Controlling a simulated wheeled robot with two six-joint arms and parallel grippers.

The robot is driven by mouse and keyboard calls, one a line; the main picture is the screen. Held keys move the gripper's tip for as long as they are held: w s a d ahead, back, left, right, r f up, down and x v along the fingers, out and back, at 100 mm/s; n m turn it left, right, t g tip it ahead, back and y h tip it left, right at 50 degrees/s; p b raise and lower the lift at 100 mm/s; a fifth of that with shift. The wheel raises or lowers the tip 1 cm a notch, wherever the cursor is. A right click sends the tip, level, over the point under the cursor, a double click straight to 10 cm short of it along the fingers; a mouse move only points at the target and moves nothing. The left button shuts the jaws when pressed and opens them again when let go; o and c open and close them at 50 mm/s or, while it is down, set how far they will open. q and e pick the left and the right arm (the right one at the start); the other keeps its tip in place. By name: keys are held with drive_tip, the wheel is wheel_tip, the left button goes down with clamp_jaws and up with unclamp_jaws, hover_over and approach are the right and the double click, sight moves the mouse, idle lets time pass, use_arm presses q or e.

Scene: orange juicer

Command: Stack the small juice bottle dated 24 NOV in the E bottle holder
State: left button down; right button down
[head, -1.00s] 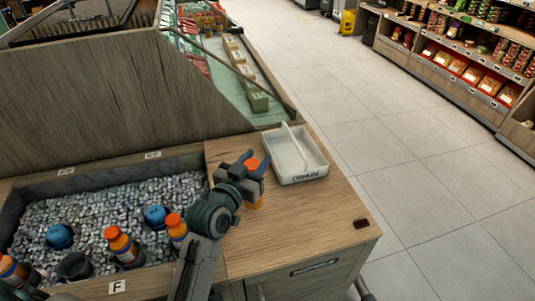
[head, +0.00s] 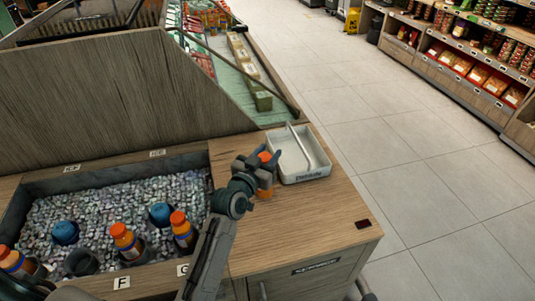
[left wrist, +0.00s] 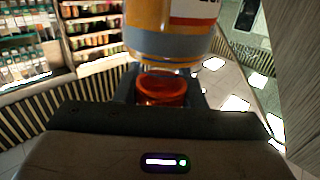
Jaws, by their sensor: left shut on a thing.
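My left gripper (head: 266,168) is shut on a small orange juice bottle (head: 265,187) with an orange cap, at the counter just left of the white tray. Whether the bottle touches the counter is unclear, and its date cannot be read. In the left wrist view a red-orange cap (left wrist: 162,90) shows between the fingers, below a labelled orange bottle body (left wrist: 172,28). In the ice bin, a dark empty holder (head: 82,262) stands left of the bottle (head: 126,241) behind the F label (head: 122,282). No E label is readable. My right gripper is not in view.
The white tray (head: 318,174) sits on the wooden counter (head: 300,225). Another orange-capped bottle (head: 183,232) stands near the G label; one more (head: 14,262) is at far left. Two blue round things (head: 65,232) stand in the ice. The front counter is clear.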

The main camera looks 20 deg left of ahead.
use_arm(q)
drive_tip(key=shift+f, duration=0.1)
drive_tip(key=c, duration=0.9)
unclamp_jaws()
drive_tip(key=shift+r, duration=0.2)
